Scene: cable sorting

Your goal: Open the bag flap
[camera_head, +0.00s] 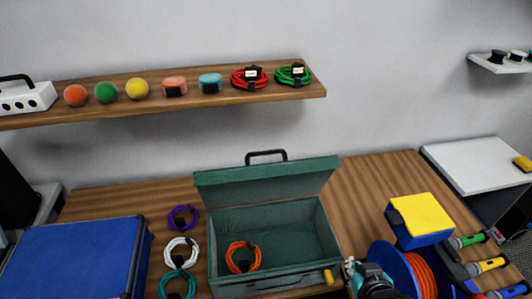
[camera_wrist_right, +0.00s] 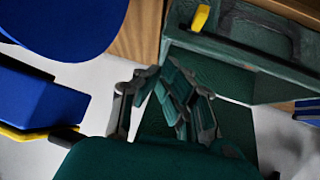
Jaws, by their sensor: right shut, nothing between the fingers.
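The green bag (camera_head: 270,268) stands in the middle of the wooden table. Its flap (camera_head: 265,182), with a black handle on top, stands raised at the back, so the inside shows. An orange cable coil (camera_head: 241,257) lies inside at the left. A yellow tab (camera_head: 328,276) sits at the right of the front edge. My right gripper (camera_head: 358,277) is just right of the bag's front corner, shut and empty. In the right wrist view my right gripper (camera_wrist_right: 163,80) is below the bag's front (camera_wrist_right: 228,55) and the yellow tab (camera_wrist_right: 200,18). The left gripper is not in view.
Purple (camera_head: 183,217), white (camera_head: 180,252) and teal (camera_head: 178,285) coils lie left of the bag, beside a blue case (camera_head: 75,262). A blue cable reel (camera_head: 390,262) and a yellow-topped blue box (camera_head: 422,218) stand close right. A shelf (camera_head: 225,98) hangs behind.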

